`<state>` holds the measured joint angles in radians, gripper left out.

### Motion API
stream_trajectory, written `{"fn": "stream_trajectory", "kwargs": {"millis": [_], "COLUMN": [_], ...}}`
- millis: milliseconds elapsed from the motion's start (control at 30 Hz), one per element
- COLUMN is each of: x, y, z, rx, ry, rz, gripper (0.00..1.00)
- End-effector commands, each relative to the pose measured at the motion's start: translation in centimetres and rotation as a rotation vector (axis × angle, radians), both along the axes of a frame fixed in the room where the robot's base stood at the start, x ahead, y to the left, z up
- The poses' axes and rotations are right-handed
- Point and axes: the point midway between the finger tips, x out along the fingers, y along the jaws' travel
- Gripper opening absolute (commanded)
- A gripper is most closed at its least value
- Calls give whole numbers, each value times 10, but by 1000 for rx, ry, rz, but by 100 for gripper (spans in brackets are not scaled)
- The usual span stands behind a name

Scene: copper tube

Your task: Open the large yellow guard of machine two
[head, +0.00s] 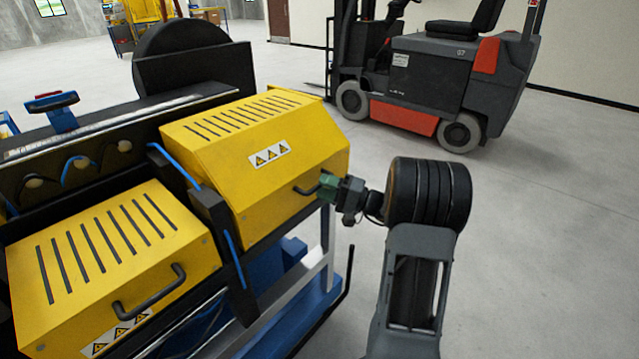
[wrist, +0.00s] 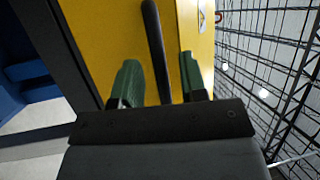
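The large yellow guard (head: 235,145) has a row of black slots on top, a warning label and a black handle (head: 308,189) on its front. It looks closed on the machine. My gripper (head: 327,187) is at the right end of this handle. In the wrist view, the green fingers of my gripper (wrist: 158,70) stand apart on either side of the black handle bar (wrist: 154,40). Gaps show between the bar and both fingers. The yellow guard face (wrist: 181,35) lies behind the bar. The lower part of the bar is hidden by the gripper body.
A smaller yellow guard (head: 110,255) with its own handle sits at the front left. A black post with a blue hose (head: 222,235) stands between the guards. Blue machine framing (head: 310,305) lies below. A forklift (head: 435,75) stands behind. Grey floor (head: 550,240) is clear at right.

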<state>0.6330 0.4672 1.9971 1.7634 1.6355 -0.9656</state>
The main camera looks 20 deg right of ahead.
Motion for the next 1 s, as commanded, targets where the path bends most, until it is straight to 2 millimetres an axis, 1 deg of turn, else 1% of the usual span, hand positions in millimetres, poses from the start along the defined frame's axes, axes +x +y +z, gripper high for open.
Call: {"fn": "stream_trajectory", "kwargs": {"millis": [100, 200, 567, 900, 1000], "x": [7, 11, 13, 13, 13], "y": [8, 12, 14, 13, 13], "z": [2, 3, 3, 3, 3], "rx": [0, 0, 0, 0, 0], "ry": [0, 0, 0, 0, 0], "rz": [1, 1, -1, -1, -1], "gripper": [39, 39, 39, 8, 0]}}
